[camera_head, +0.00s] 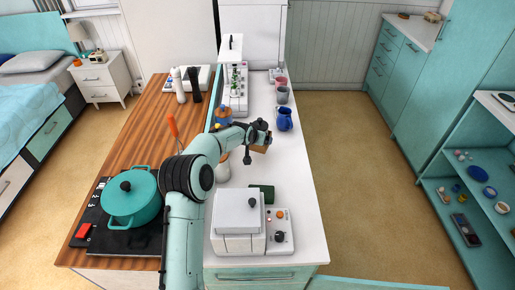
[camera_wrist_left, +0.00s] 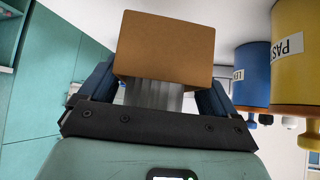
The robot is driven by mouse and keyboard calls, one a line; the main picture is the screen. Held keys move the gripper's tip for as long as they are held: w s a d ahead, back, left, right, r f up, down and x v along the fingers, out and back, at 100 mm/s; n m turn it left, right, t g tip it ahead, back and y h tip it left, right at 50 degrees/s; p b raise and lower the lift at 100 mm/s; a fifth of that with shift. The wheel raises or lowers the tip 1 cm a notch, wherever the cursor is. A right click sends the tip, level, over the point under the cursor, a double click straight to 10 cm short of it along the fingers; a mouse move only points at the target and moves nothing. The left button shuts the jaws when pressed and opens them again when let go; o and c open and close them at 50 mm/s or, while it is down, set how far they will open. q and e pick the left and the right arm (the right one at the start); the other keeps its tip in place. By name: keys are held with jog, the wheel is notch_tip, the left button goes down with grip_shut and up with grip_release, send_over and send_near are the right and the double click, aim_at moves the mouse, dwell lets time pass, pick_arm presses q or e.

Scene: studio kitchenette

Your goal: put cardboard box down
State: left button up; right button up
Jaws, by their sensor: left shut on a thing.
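A small brown cardboard box (camera_head: 261,148) is held over the white counter (camera_head: 300,185) in the middle of the head view. My left gripper (camera_head: 262,138) is shut on it and hides much of it there. In the left wrist view the cardboard box (camera_wrist_left: 165,45) sits between the two blue fingers of my left gripper (camera_wrist_left: 160,88), its plain face toward the camera. I cannot tell whether its underside touches the counter or hangs above it. My right gripper is not in view.
A blue jug (camera_head: 285,120) stands right of the box, with a grey cup (camera_head: 282,95) behind. A white appliance (camera_head: 237,218) and a dark green object (camera_head: 263,192) are nearer. Blue (camera_wrist_left: 252,75) and yellow (camera_wrist_left: 290,50) canisters stand close by. The counter's right side is clear.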

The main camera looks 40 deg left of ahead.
aim_at(257, 148)
pick_arm(q)
jog(key=shift+f, duration=2.7)
jog(key=shift+f, duration=0.15)
jog(key=o, duration=0.7)
jog(key=shift+o, duration=0.2)
